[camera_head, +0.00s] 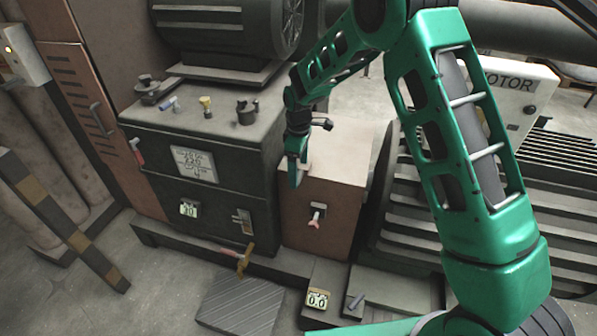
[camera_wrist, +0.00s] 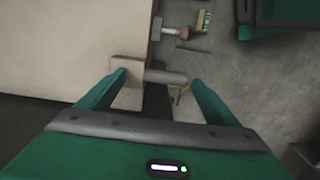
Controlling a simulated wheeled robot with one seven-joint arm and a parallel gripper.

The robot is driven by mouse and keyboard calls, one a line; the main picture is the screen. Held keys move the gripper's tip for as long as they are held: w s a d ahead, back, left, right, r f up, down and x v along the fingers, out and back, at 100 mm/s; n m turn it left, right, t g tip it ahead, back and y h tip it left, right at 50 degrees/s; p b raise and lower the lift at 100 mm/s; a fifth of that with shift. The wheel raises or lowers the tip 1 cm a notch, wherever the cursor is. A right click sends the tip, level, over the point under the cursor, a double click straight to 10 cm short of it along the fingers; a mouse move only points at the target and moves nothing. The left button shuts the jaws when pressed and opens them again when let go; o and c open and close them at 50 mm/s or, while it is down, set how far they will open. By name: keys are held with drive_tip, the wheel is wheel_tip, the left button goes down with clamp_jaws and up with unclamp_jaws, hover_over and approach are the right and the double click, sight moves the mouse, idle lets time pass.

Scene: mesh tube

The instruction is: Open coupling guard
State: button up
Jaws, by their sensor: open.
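The box-shaped brown cover (camera_head: 322,185), which looks like the coupling guard, stands between the dark machine and the ribbed motor. Its pale side fills the upper left of the wrist view (camera_wrist: 70,45). A small block with a short grey rod (camera_wrist: 166,76) sits at its edge. My gripper (camera_head: 294,180) is at the cover's upper left edge. In the wrist view its two green fingers (camera_wrist: 158,80) are apart, with the block and rod between their tips. I cannot tell whether they touch. A red-tipped handle (camera_head: 315,214) projects from the cover's front and shows in the wrist view (camera_wrist: 174,31).
The dark cabinet (camera_head: 205,175) with a "20" display stands left of the cover. A small "0.0" display (camera_head: 318,299) sits low in front. The ribbed motor (camera_head: 400,210) is close on the right. A grey floor plate (camera_head: 240,303) lies in front.

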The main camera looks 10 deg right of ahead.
drive_tip(key=shift+f, duration=0.6)
